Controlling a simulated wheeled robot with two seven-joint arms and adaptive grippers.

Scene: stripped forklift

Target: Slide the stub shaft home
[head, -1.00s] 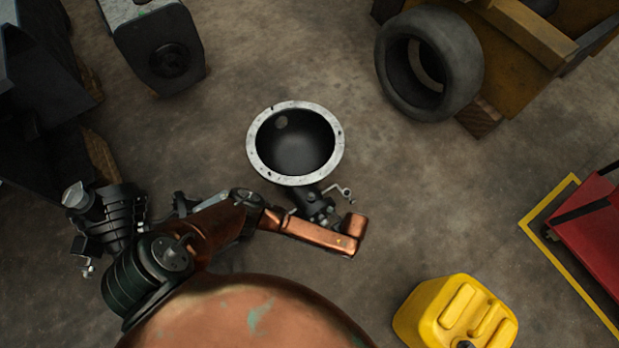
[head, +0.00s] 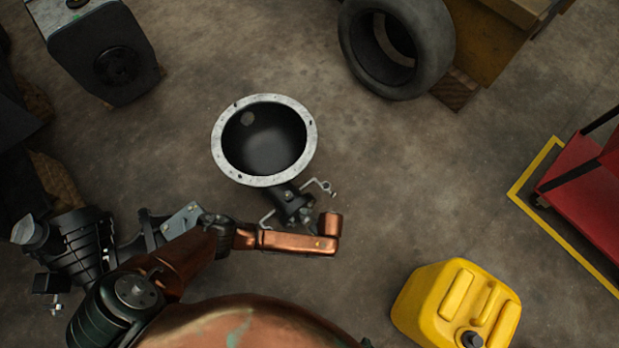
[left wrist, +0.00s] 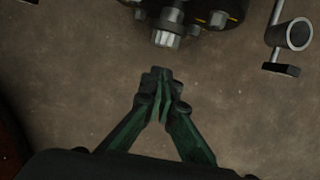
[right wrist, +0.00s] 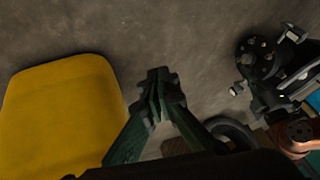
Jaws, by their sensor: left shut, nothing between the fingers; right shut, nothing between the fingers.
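In the left wrist view a short silver shaft end (left wrist: 165,38) sticks out of a dark bolted hub (left wrist: 206,14) at the top edge; I take it for the stub shaft. My left gripper (left wrist: 160,85) is shut and empty, just below the shaft end in the picture and apart from it. In the right wrist view my right gripper (right wrist: 158,88) is shut and empty over the floor. A dark bolted hub (right wrist: 262,58) shows at right there, away from my fingers. In the head view I cannot make out either gripper's fingertips.
In the head view a bowl-shaped housing with a grey rim (head: 264,181) stands mid-floor beside my copper arm. A yellow can (head: 440,305) is at lower right, a tyre (head: 432,60) at the top, and a red object (head: 590,195) at right. Floor between them is clear.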

